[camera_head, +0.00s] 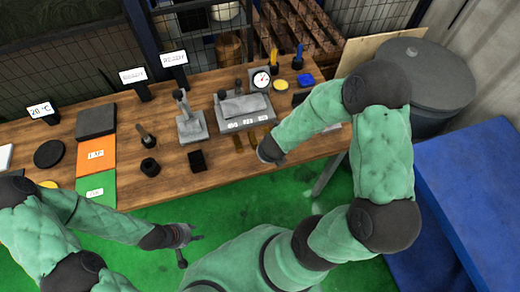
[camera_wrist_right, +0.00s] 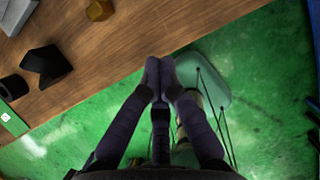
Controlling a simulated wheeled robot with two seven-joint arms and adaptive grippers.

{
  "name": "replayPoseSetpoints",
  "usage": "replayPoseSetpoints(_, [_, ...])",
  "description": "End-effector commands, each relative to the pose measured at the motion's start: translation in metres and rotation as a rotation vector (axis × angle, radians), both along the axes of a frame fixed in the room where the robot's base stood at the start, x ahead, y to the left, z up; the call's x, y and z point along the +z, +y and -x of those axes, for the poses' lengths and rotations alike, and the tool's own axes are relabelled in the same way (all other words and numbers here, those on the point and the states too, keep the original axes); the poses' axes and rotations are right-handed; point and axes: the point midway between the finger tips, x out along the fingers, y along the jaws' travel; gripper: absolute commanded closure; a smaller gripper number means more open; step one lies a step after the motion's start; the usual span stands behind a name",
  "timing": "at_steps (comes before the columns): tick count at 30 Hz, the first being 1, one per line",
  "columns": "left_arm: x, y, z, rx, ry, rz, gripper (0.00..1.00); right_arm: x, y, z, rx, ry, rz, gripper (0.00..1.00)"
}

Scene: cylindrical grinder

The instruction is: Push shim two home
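A grey fixture (camera_head: 245,110) with several small white labels on its front stands at the back of the wooden table. Small brass pieces (camera_head: 240,141) lie by its front edge; which one is shim two I cannot tell. One brass piece (camera_wrist_right: 98,10) shows at the top of the right wrist view. My right gripper (camera_wrist_right: 158,78) has its fingertips together with nothing seen between them, near the table's front edge and apart from the brass piece. The head view hides its fingers behind my arm. My left gripper (camera_head: 190,251) has its fingers spread, empty, over the green floor.
A black V-shaped block (camera_head: 197,160), a black nut (camera_head: 150,166) and a grey stand (camera_head: 189,121) are left of the fixture. A dial gauge (camera_head: 261,79) is behind it. Orange (camera_head: 96,156) and green (camera_head: 96,190) mats lie further left. A blue block (camera_head: 475,190) stands right.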

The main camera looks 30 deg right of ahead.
Motion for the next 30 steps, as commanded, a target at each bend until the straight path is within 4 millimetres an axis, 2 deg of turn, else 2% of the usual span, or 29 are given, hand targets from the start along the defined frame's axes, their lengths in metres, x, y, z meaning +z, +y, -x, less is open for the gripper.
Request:
replayPoseSetpoints(5, [-0.007, 0.0, 0.0, 0.0, 0.0, 0.0, 0.6, -0.016, -0.001, -0.004, 0.0, 0.003, -0.001, 1.0])
replayPoseSetpoints(19, [-0.036, 0.0, 0.0, 0.0, 0.0, 0.0, 0.6, -0.096, -0.008, -0.035, 0.002, 0.003, 0.0, 1.0])
replayPoseSetpoints(30, [-0.024, 0.0, 0.0, 0.0, 0.0, 0.0, 0.6, -0.092, -0.016, -0.068, 0.001, 0.001, 0.0, 1.0])
